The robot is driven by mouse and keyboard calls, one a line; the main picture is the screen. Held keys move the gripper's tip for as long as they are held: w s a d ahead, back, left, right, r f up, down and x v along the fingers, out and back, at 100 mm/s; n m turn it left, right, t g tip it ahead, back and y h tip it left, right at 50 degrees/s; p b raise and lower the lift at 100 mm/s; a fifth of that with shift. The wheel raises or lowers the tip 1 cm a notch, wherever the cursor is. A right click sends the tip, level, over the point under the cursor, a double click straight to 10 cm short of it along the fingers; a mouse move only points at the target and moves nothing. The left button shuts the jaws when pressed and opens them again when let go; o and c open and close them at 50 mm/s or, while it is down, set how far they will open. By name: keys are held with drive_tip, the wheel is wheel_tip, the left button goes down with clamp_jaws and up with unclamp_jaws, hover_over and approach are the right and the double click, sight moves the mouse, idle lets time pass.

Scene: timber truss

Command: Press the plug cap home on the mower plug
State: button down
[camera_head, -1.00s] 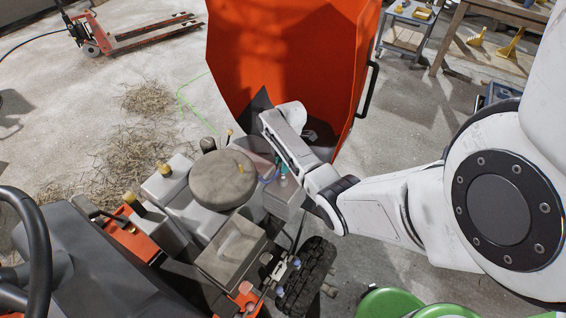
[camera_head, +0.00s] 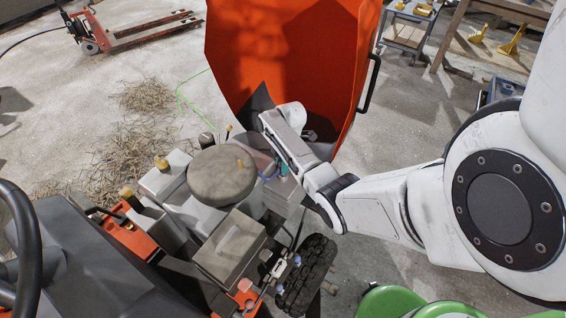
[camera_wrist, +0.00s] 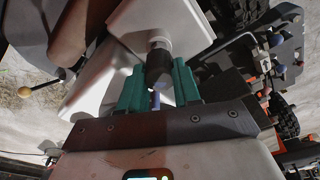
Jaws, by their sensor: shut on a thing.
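My gripper (camera_wrist: 158,84) has two teal fingers, shut on a dark cylindrical piece that looks like the plug cap (camera_wrist: 159,62). A small blue stub shows between the fingers, below the cap. The cap's far end meets a pale grey block of the mower engine (camera_wrist: 108,84); the plug itself is hidden, so I cannot tell how far the cap sits on it. In the head view my gripper (camera_head: 282,171) is at the right side of the engine, under the raised orange hood (camera_head: 290,60). The cap is too small to make out there.
The round grey engine cover (camera_head: 222,176) and grey box (camera_head: 230,243) stand left of my gripper. A black wheel (camera_head: 306,272) is below. The steering wheel (camera_head: 28,240) is at far left. Straw (camera_head: 125,170) lies on the floor; green round things (camera_head: 400,302) are at the bottom.

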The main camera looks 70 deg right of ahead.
drive_tip(key=shift+f, duration=0.15)
drive_tip(key=c, duration=0.7)
unclamp_jaws()
drive_tip(key=r, duration=0.7)
drive_tip(key=s+d+r, duration=0.1)
drive_tip(key=r, duration=0.2)
drive_tip(key=shift+r+p, duration=0.3)
drive_tip(key=shift+r, duration=0.05)
drive_tip(key=shift+w, duration=0.1)
drive_tip(key=a+f+m, duration=0.2)
drive_tip(key=a, duration=1)
drive_tip(key=a+f+m, duration=0.2)
drive_tip(key=a, duration=0.9)
drive_tip(key=s+a+r+m, duration=0.1)
drive_tip(key=s+a+m, duration=0.1)
drive_tip(key=s+a, duration=0.1)
drive_tip(key=s+a+r+m, duration=0.1)
drive_tip(key=s+a+r, duration=0.1)
drive_tip(key=s+a, duration=0.1)
drive_tip(key=s+a+r+m+h, duration=0.1)
drive_tip(key=s+a+m, duration=0.1)
drive_tip(key=s+a, duration=0.2)
drive_tip(key=shift+s+r+m, duration=0.25)
drive_tip(key=shift+s+m, duration=0.05)
drive_tip(key=shift+s, duration=0.2)
